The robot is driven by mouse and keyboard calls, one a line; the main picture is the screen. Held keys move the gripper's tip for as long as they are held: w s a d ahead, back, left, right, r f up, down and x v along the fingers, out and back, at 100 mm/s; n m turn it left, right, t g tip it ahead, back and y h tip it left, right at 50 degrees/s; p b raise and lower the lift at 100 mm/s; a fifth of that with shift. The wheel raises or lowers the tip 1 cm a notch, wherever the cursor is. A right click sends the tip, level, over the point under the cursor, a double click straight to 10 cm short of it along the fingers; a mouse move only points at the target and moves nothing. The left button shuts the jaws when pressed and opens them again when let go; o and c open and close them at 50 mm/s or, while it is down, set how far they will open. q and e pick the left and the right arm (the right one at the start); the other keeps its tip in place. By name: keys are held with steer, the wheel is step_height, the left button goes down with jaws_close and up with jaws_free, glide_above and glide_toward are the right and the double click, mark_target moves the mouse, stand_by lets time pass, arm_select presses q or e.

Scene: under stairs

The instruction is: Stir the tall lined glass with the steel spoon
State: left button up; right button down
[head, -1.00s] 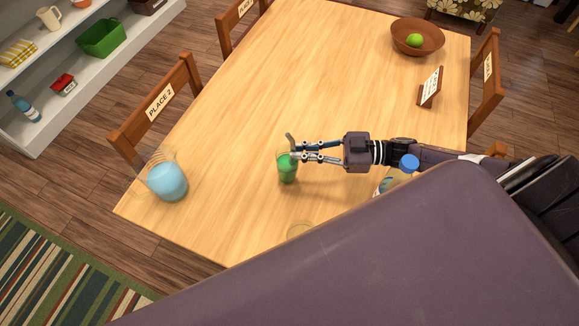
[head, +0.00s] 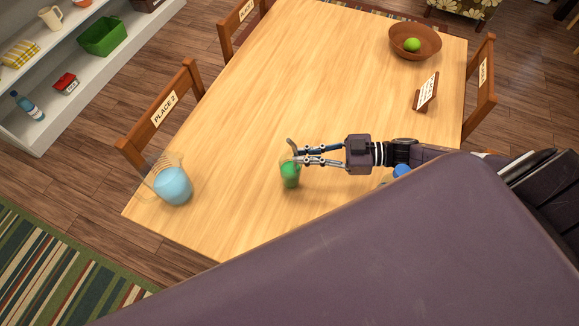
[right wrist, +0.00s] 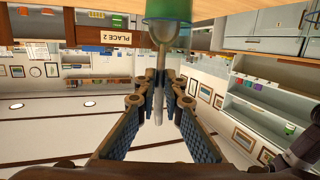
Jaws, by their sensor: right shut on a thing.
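The tall glass (head: 290,176) with green liquid stands upright on the table, near the middle of the head view. Its base end also shows at the top of the right wrist view (right wrist: 168,10), which is upside down. The steel spoon (head: 290,143) has its handle end sticking up above the glass. In the right wrist view the spoon (right wrist: 159,100) runs from the glass down between my fingers. My right gripper (head: 302,156) is shut on the spoon, just above the glass rim. My left gripper is not in view.
A pitcher of blue liquid (head: 173,188) stands at the table's left edge. A blue-capped item (head: 402,170) is mostly hidden behind my body. A brown bowl (head: 400,48) with a green fruit and a small sign (head: 426,92) are at the far right. The table's middle (head: 290,80) is clear.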

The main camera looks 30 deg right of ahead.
mark_target(292, 141)
steer(key=r+p, duration=0.4)
steer(key=r, duration=0.1)
steer(key=r+p, duration=0.1)
steer(key=r, duration=0.1)
steer(key=shift+a+r+p, duration=0.2)
steer(key=shift+a+p, duration=0.15)
steer(key=shift+p, duration=0.05)
steer(key=shift+w, duration=0.1)
step_height(292, 141, up, 4)
steer(key=shift+f+p, duration=0.1)
steer(key=shift+p, duration=1.1)
